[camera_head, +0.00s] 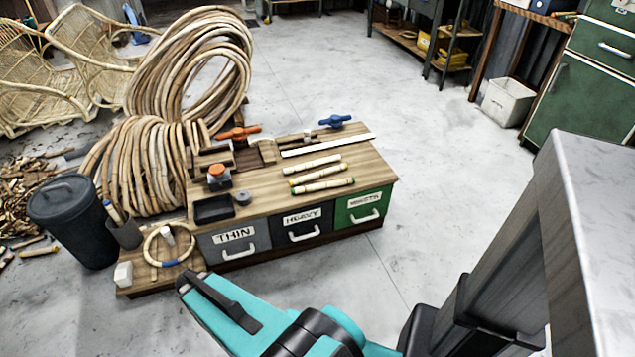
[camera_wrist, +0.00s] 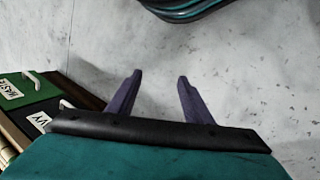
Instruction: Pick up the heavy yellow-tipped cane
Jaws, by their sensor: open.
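Three short pale canes lie side by side on the wooden bench top. The far cane (camera_head: 313,163) looks plain. Which of them is yellow-tipped is hard to tell at this size. My gripper (camera_wrist: 158,92) is open in the wrist view, with nothing between its two purple fingers and bare floor beyond them. In the head view my arm's end is in front of the bench, apart from the canes; the fingers cannot be made out there.
The bench (camera_head: 376,172) has THIN, HEAVY (camera_head: 302,224) and green (camera_head: 365,206) drawers in front. A white strip (camera_head: 328,145), orange and blue clamps and a black tray (camera_head: 213,209) share its top. Large rattan coils (camera_head: 140,165) stand at left.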

